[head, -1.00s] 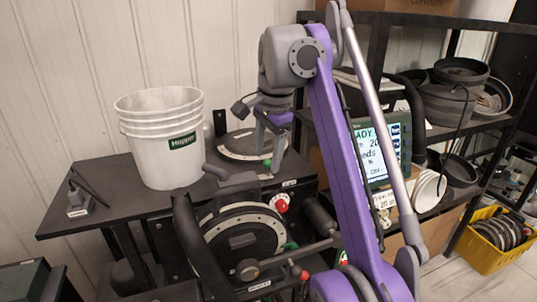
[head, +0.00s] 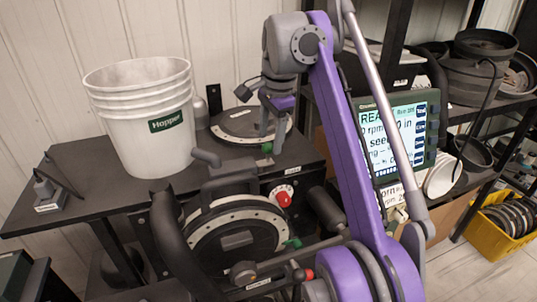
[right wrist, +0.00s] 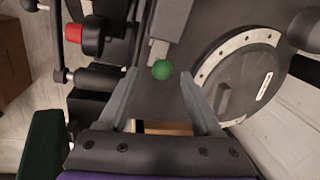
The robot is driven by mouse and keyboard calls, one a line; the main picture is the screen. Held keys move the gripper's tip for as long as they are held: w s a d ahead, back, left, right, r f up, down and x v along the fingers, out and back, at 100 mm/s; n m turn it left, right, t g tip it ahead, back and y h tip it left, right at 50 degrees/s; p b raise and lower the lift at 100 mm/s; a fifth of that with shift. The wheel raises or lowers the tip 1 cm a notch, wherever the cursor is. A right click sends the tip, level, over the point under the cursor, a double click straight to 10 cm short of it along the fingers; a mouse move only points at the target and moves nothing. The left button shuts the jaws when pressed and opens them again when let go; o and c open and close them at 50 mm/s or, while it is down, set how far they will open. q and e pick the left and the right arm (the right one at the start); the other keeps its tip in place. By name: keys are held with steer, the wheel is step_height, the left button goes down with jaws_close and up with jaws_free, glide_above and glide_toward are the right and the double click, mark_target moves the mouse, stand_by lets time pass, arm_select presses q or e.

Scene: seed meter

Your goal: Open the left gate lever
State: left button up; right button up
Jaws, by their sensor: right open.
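A small green knob (head: 266,148) sits at the front edge of the black table, beside the upper round disc (head: 250,126). My right gripper (head: 272,140) points down over it, open. In the right wrist view the green ball (right wrist: 161,70) shows between the tips of the two spread grey fingers (right wrist: 159,73); I cannot tell whether they touch it. A second green-tipped lever (head: 292,243) is lower, beside the front disc (head: 238,240). No label shows which is the left gate lever. My left gripper is not in view.
A white hopper bucket (head: 148,125) stands on the table left of the disc. A red knob (head: 284,198) is on the panel below the gripper. A lit display (head: 402,138) stands right of my arm. Shelves with dark pots (head: 478,70) and a yellow crate (head: 499,247) are farther right.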

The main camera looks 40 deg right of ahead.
mark_target(269, 144)
steer(key=shift+w+f+b, duration=0.25)
steer(key=shift+f, duration=0.75)
steer(key=shift+w+f+b, duration=0.2)
steer(key=shift+w+f, duration=0.05)
steer(key=shift+f, duration=0.7)
jaws_close()
